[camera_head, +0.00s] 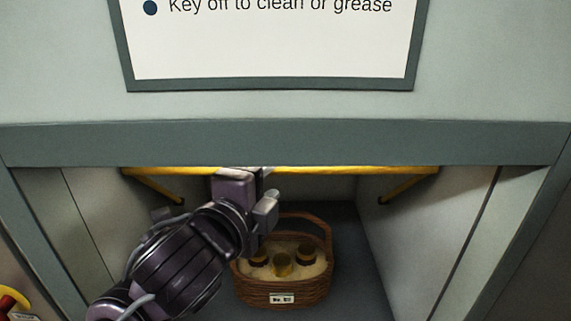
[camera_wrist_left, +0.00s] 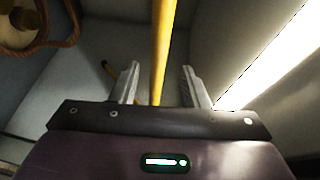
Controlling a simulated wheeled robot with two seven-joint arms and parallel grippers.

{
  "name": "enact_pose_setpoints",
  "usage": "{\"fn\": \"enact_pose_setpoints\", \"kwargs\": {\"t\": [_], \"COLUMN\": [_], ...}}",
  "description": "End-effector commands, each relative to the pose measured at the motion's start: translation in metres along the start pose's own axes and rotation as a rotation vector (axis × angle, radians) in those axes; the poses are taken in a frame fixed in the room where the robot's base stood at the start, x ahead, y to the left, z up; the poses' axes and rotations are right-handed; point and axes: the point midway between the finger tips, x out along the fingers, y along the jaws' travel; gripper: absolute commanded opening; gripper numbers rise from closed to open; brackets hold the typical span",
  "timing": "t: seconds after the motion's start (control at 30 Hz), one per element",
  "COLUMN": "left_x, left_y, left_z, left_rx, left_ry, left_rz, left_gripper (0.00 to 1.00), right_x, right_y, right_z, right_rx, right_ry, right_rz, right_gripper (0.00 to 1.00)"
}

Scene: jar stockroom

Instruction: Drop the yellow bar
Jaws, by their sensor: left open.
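The yellow bar (camera_head: 340,171) runs level across the upper opening of a recess, just under a grey-green lintel. An angled yellow arm at each end joins it to a side wall at a dark pivot. My left gripper (camera_head: 270,187) is at the bar, left of its middle, and hides part of it. In the left wrist view the bar (camera_wrist_left: 163,45) appears between the two spread fingers of the gripper (camera_wrist_left: 160,84), with gaps on both sides. The jaws are open; I cannot tell whether they touch the bar. My right gripper is not in view.
A wicker basket (camera_head: 312,289) with gold-lidded jars and a white label stands on the recess floor behind my left arm. Side walls close in the recess. A framed sign (camera_head: 270,55) hangs above the lintel (camera_head: 300,144). A red and yellow part (camera_head: 10,302) shows at lower left.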

Motion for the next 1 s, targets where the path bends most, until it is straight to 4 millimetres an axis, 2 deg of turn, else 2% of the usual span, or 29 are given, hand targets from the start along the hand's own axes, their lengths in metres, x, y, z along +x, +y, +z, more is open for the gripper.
{"fn": "enact_pose_setpoints", "kwargs": {"t": [0.03, 0.1, 0.2, 0.33, 0.53, 0.7, 1.0], "left_x": [0.010, 0.022, 0.037, 0.051, 0.058, 0.058, 0.058], "left_y": [0.000, 0.000, -0.001, 0.000, 0.000, 0.001, 0.001], "left_z": [0.000, 0.001, 0.001, 0.000, 0.001, 0.001, 0.001], "left_rx": [0.002, 0.000, -0.001, -0.002, -0.003, -0.004, -0.004], "left_ry": [-0.002, -0.002, -0.002, -0.001, -0.001, -0.001, -0.001], "left_rz": [0.001, 0.002, 0.001, 0.002, 0.001, 0.001, 0.001], "left_gripper": [0.41, 0.41, 0.41, 0.41, 0.41, 0.41, 0.02], "right_x": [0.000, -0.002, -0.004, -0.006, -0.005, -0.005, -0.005], "right_y": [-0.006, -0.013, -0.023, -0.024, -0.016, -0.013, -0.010], "right_z": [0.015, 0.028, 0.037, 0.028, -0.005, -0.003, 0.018], "right_rx": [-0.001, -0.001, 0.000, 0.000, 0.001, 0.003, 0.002], "right_ry": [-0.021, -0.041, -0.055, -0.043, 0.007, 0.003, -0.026], "right_rz": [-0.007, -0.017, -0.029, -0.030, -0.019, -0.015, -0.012], "right_gripper": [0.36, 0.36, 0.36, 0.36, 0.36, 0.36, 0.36]}}
